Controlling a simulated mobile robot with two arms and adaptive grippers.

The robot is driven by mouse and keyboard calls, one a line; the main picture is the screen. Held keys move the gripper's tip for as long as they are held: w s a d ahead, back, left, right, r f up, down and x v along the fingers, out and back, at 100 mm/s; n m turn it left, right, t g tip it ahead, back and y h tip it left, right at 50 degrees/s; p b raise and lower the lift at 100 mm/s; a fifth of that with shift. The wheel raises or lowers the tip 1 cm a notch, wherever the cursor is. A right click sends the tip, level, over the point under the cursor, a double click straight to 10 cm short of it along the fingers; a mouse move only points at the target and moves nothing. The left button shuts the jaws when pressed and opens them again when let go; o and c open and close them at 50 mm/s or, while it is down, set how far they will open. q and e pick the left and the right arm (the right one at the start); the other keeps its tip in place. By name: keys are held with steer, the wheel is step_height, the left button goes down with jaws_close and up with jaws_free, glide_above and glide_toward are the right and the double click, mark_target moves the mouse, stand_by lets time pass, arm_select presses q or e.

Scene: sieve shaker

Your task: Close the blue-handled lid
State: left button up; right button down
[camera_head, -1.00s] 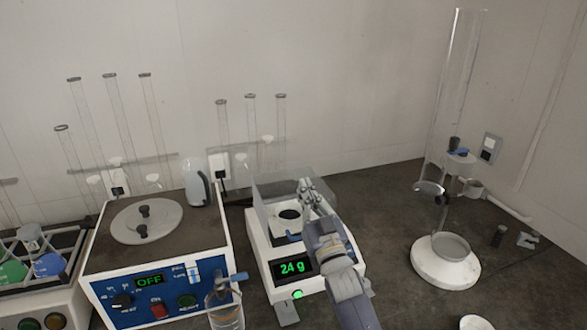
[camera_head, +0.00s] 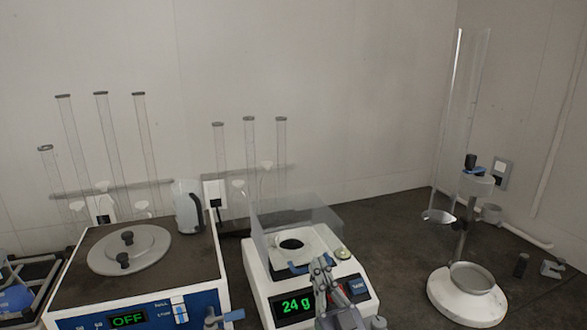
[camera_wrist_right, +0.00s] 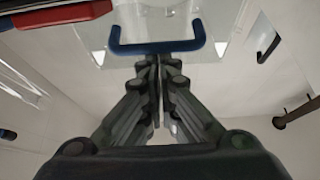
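The blue handle (camera_head: 300,268) belongs to a clear lid or panel on the white balance (camera_head: 258,290), which reads 24 g. Clear panels (camera_head: 315,215) stand around the pan; their exact angle is hard to tell. My right gripper (camera_head: 322,266) is in front of the balance, close to the right end of the blue handle. In the right wrist view, the U-shaped blue handle (camera_wrist_right: 156,48) lies across, just beyond my fingertips (camera_wrist_right: 157,62). The fingers are together with nothing seen between them. Whether they touch the handle is unclear. My left gripper is not in view.
Glass tubes (camera_head: 110,150) stand behind. A stand with a white base (camera_head: 466,300) and a tall clear tube (camera_head: 462,110) is at the right. The dark counter between is clear.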

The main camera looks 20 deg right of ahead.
steer(key=shift+s+f, duration=0.1)
steer(key=shift+f, duration=0.8)
steer(key=shift+s, duration=0.1)
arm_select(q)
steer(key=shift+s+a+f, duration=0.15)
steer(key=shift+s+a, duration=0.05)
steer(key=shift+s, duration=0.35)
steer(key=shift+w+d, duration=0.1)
arm_select(e)
steer(key=shift+s+f, duration=0.25)
steer(key=shift+s, duration=0.3)
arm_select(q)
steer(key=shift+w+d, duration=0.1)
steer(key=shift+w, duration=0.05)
arm_select(e)
steer(key=s, duration=1.3)
steer(key=shift+s+d+r, duration=0.2)
steer(key=shift+s+r, duration=0.05)
steer(key=shift+s, duration=0.1)
